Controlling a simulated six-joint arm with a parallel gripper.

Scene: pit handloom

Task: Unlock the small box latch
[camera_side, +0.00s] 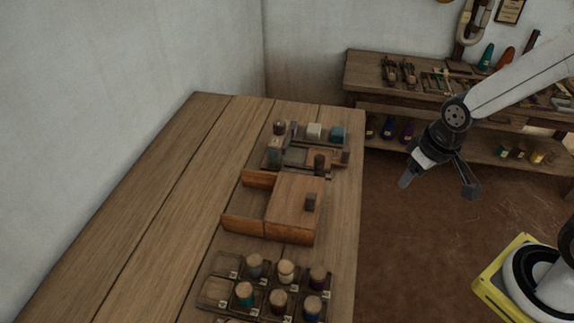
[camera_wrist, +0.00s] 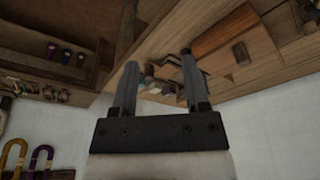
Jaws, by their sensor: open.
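A small wooden box (camera_side: 290,222) sits on the table, with a flat top and two side walls reaching out to the left around an open space. The box (camera_wrist: 224,30) and dark block (camera_wrist: 241,54) seem to show at the upper right of the wrist view. My gripper (camera_side: 438,186) is open and empty, in the air right of the table, well apart from the box. Its two fingers also show in the wrist view (camera_wrist: 159,62). Whether the latch is locked cannot be told.
On the wooden table (camera_side: 150,215), a tray of small blocks (camera_side: 300,158) lies behind the box. A rack of several spools (camera_side: 265,285) lies in front. A cluttered shelf bench (camera_side: 365,92) stands at the back wall. The table's left side is clear.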

